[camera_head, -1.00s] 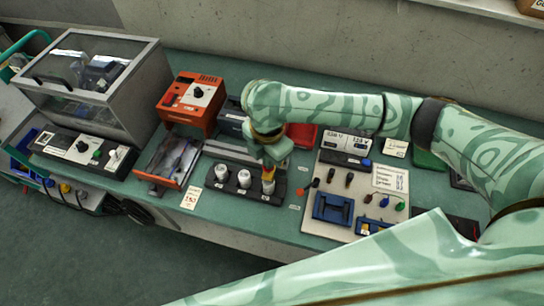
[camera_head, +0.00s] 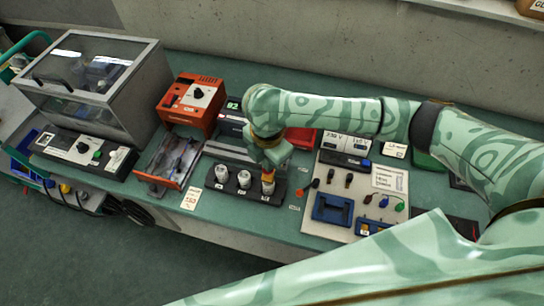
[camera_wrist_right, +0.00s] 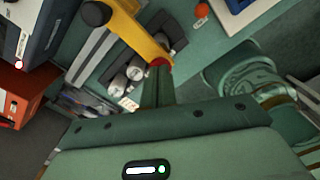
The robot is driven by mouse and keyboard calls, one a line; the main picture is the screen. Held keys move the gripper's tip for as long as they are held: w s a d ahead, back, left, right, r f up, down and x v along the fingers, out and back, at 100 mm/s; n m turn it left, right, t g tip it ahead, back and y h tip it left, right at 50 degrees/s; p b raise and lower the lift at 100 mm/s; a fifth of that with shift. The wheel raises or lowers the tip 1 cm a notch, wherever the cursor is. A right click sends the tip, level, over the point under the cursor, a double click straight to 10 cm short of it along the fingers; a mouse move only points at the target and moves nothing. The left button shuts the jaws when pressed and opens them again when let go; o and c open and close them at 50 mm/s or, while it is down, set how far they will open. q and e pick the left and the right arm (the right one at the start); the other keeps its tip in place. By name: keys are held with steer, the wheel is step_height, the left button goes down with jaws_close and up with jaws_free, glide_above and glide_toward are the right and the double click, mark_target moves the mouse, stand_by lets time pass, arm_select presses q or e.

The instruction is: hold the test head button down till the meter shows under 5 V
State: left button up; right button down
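The yellow test head (camera_wrist_right: 148,40) reaches over the rack of white cylinders; in the head view only a small yellow-orange part (camera_head: 268,173) shows, on top of the right-hand cylinder (camera_head: 267,186). Its red button (camera_wrist_right: 158,63) lies at the tips of my right gripper (camera_wrist_right: 158,72). The fingers look closed together with nothing between them and appear to touch the button. In the head view my right gripper (camera_head: 273,156) is just above the test head. The meter (camera_head: 233,106) shows green digits that look like 82; my arm hides part of it. My left gripper is not in view.
Two more white cylinders (camera_head: 221,173) stand in the black rack (camera_head: 231,188). An orange device (camera_head: 192,100) and a clear-lidded box (camera_head: 90,75) stand left. A pale panel (camera_head: 340,178) with blue parts lies right.

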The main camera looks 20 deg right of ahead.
steer(key=shift+p, duration=0.3)
steer(key=shift+s+f, duration=0.1)
steer(key=shift+f, duration=0.05)
stand_by(3.7)
step_height(320, 180, up, 7)
steer(key=p, duration=0.9)
stand_by(0.5)
